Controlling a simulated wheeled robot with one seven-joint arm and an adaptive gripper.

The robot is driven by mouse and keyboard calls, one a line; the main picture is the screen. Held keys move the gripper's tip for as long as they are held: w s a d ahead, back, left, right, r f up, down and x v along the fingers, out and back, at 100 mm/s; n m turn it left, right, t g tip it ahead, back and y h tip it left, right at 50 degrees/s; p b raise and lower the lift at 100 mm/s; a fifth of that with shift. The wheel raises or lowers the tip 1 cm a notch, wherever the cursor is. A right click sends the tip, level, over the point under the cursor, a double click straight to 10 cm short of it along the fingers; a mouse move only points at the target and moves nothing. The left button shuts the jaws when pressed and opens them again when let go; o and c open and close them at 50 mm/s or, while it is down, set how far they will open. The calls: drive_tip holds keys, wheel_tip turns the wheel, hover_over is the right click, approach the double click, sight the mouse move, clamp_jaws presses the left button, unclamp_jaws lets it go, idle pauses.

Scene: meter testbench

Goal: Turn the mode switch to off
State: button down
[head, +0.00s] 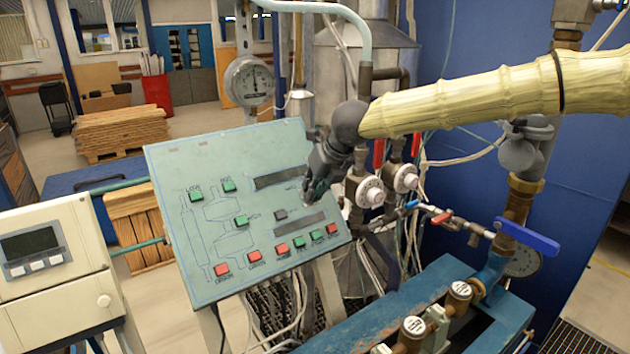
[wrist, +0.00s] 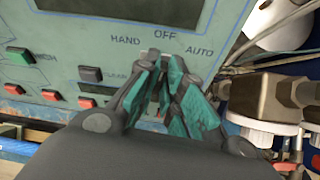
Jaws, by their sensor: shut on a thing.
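The teal control panel (head: 215,235) is tilted, with a dark display and several red and green buttons. My gripper (head: 311,195) reaches its right part from above right. In the wrist view, my gripper (wrist: 160,68) has its fingertips closed together just below the printed labels HAND (wrist: 125,41), OFF (wrist: 165,35) and AUTO (wrist: 199,50). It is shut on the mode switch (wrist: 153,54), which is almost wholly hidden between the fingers. The way its handle points cannot be made out.
A dark grey button (wrist: 90,74) and red and green buttons lie left of the fingers in the wrist view. Right of the panel are valves with red handles, pipes and a blue valve lever (head: 527,238). A cream meter box (head: 58,270) stands at the left.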

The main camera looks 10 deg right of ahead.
drive_tip(key=shift+a+n+p, duration=0.1)
drive_tip(key=shift+n+p, duration=0.3)
drive_tip(key=shift+n, duration=0.3)
drive_tip(key=shift+f+h, duration=0.1)
drive_tip(key=shift+h, duration=0.2)
drive_tip(key=c, duration=1.5)
unclamp_jaws()
drive_tip(key=shift+s, duration=0.1)
drive_tip(key=shift+c, duration=0.2)
drive_tip(key=shift+s+r, duration=0.1)
drive_tip(key=shift+r, duration=0.3)
drive_tip(key=v, duration=1.1)
drive_tip(key=shift+s+d, duration=0.2)
